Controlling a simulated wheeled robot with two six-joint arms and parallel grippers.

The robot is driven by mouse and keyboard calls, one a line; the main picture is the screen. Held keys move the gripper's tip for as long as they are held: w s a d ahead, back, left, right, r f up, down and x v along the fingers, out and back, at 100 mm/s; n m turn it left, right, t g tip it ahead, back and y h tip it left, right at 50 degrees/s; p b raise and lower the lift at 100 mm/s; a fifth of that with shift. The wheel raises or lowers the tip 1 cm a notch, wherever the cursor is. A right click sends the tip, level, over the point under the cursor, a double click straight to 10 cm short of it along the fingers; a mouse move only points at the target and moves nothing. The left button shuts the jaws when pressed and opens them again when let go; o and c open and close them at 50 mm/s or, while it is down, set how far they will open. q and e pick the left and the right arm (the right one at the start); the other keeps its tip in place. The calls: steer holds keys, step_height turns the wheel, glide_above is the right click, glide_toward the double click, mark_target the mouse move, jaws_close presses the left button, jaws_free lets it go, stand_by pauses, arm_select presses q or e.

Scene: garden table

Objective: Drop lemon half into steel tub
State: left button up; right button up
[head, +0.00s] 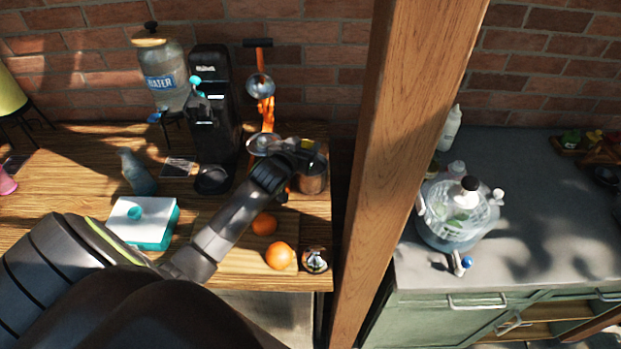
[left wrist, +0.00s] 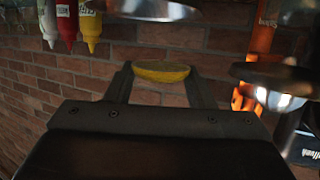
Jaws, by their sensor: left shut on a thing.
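My left gripper (head: 296,160) reaches across the wooden table to its right end, by the orange press. In the left wrist view its two fingers (left wrist: 160,85) are closed on a yellow lemon half (left wrist: 160,72), held between the tips. The steel tub (head: 313,182) stands at the table's right edge, beside and partly behind the gripper. Its inside is mostly hidden by the gripper. I cannot tell whether the lemon half is right over the tub's opening. My right gripper is not in view.
An orange press (head: 267,112) stands just behind the gripper, with a black coffee machine (head: 212,120) to its left. Two oranges (head: 279,256) and a small jar (head: 315,260) sit in front. A thick wooden post (head: 405,150) rises close to the table's right.

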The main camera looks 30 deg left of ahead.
arm_select(q)
steer(key=shift+r, duration=0.1)
steer(key=o, duration=1.1)
steer(key=shift+s, duration=0.15)
steer(key=shift+s+d+r, duration=0.1)
steer(key=shift+s, duration=0.5)
steer(key=b+v, duration=0.3)
steer(key=v, duration=1.3)
steer(key=shift+r, duration=0.1)
